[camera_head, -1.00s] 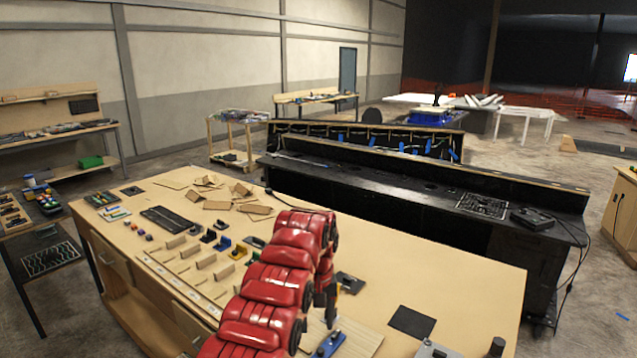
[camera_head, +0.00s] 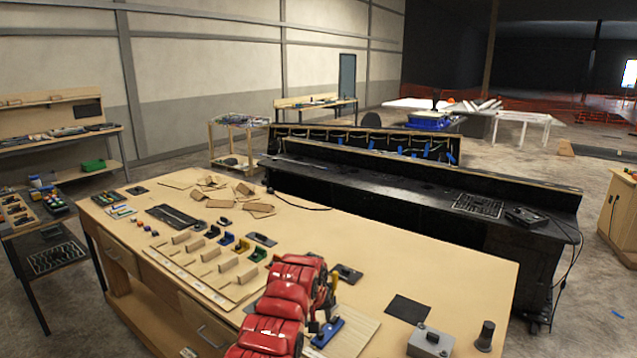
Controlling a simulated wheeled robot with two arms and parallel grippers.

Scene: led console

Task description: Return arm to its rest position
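My red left arm (camera_head: 285,310) comes in from the bottom, left of centre, and bends over the front of the wooden workbench (camera_head: 390,260). Its dark gripper end (camera_head: 327,318) points down beside a blue-topped tool (camera_head: 327,332) on a wooden board. The arm partly hides the gripper, and I cannot tell whether its fingers are open or shut or whether it touches the tool. My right arm and gripper are not in view.
On the bench are a row of wooden holders with coloured blocks (camera_head: 225,255), cardboard pieces (camera_head: 215,190), a black square pad (camera_head: 408,309), a grey box (camera_head: 430,341) and a black cylinder (camera_head: 486,335). The black console (camera_head: 400,190) stands behind. The bench's right middle is clear.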

